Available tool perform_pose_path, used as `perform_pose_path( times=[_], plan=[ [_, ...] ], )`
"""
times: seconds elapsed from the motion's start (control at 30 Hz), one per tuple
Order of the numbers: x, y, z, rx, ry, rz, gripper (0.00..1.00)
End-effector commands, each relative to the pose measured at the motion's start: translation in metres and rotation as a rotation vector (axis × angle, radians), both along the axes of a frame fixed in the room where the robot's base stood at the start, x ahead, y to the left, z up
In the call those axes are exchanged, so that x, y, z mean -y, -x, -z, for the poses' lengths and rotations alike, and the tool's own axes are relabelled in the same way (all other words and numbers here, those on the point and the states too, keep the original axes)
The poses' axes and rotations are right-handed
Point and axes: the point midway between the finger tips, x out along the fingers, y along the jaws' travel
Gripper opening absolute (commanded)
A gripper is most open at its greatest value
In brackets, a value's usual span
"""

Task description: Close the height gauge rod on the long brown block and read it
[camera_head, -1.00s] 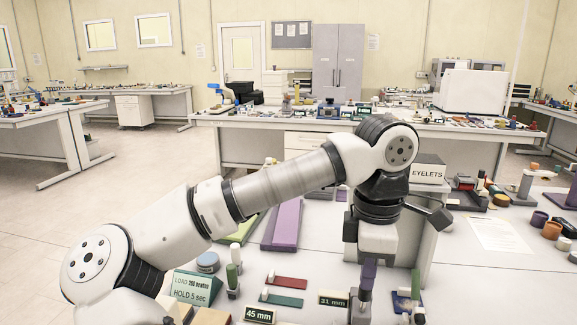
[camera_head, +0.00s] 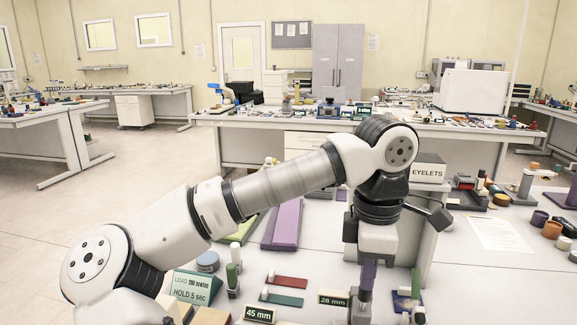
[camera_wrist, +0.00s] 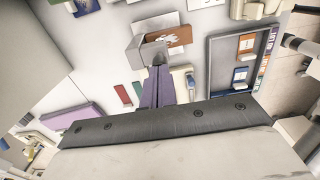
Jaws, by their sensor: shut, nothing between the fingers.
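My gripper (camera_head: 365,297) is shut with nothing between its purple fingers, pointing down at the bench near the lower edge of the head view. Just left of it stands a small dark readout (camera_head: 333,298) showing 28 mm. In the wrist view the fingers (camera_wrist: 158,72) end at a grey angled part (camera_wrist: 148,48), looking close against it; contact is unclear. A brown piece (camera_wrist: 178,37) with white marks lies beside that part. I cannot tell if it is the long brown block. The rod and the block's top are not clearly visible.
A 45 mm readout (camera_head: 260,314), red slab (camera_head: 287,282) and green slab (camera_head: 282,299) lie to the left. A blue pad (camera_head: 402,298) is right of my gripper. A grey tray (camera_wrist: 211,85) shows in the wrist view.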

Motion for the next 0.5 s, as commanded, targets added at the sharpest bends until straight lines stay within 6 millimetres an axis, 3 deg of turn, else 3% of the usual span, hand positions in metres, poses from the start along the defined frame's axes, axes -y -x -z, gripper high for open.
perform_pose_path(
  times=[0.5],
  plan=[
    [0.000, 0.000, -0.012, 0.000, 0.000, 0.000, 0.00]
  ],
)
